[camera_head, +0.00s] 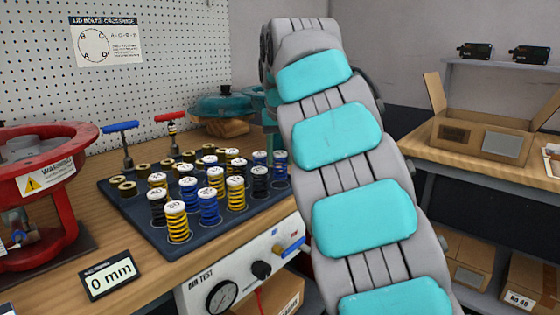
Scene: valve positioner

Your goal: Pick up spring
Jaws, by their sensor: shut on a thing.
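Several coil springs stand upright in rows on a dark tray (142,224). They are yellow, blue and dark, with white numbered caps. A yellow spring (177,224) marked 80 stands at the front corner. A blue spring (209,208) and another yellow spring (236,194) stand to its right. More blue springs (280,168) are at the tray's right end, near my arm. Which spring the task means cannot be told. My grey and teal arm rises across the middle and bends down behind itself toward the tray's far right. My gripper is hidden, so its grasp does not show.
Two T-handled tools (124,145) stand by the tray's back. An open cardboard box (478,140) is on the right table.

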